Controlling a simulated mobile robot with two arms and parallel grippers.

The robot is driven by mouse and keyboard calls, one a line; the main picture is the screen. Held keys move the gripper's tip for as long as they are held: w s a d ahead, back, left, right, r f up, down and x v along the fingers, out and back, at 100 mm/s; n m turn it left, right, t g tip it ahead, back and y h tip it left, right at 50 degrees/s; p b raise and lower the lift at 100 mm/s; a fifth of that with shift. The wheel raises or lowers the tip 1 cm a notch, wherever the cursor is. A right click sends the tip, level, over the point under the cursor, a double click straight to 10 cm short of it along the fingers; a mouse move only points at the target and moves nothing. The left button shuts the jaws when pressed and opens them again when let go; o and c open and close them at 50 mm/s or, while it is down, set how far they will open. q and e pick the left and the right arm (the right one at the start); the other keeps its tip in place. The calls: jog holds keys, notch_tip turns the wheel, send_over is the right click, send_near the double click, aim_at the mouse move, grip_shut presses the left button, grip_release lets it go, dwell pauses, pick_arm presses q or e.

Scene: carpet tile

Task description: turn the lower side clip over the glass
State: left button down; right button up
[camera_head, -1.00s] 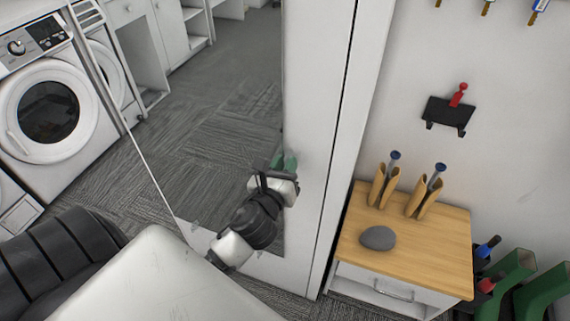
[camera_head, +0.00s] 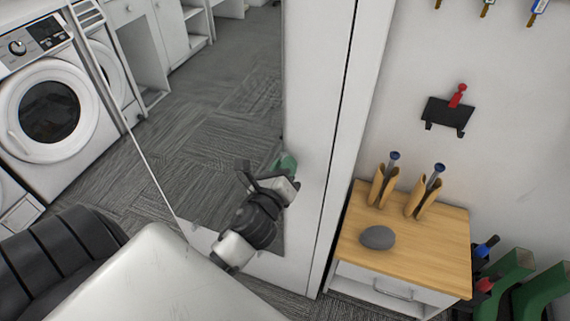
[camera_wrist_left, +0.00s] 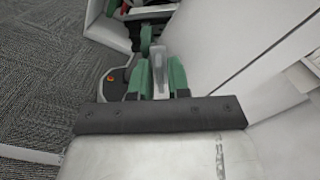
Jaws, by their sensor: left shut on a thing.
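The glass (camera_head: 215,130) is a tall mirror pane on a white door, reflecting the carpet and washing machines. My left gripper (camera_head: 285,163) is at its right edge, in the lower part, with green fingertips against the edge. In the left wrist view the green fingers of the left gripper (camera_wrist_left: 162,78) are shut on a small pale grey clip (camera_wrist_left: 161,65). In the head view the clip is hidden by the gripper. I cannot tell whether it lies over the glass or beside it. My right gripper is not in view.
A small wooden-topped cabinet (camera_head: 448,225) stands right of the door, with a grey stone (camera_head: 377,238) and two tan holders with blue-topped tools. A black wall rack (camera_head: 447,115) hangs above. Green boots (camera_head: 512,275) stand at the lower right.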

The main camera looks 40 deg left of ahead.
pick_arm(q)
jog(key=n+p, duration=0.1)
jog(key=n, duration=0.9)
jog(key=shift+n, duration=0.6)
jog(key=c, duration=1.3)
grip_release()
jog(key=shift+a+f, duration=0.1)
jog(key=shift+b+v, duration=1)
jog(key=shift+v, duration=4.45)
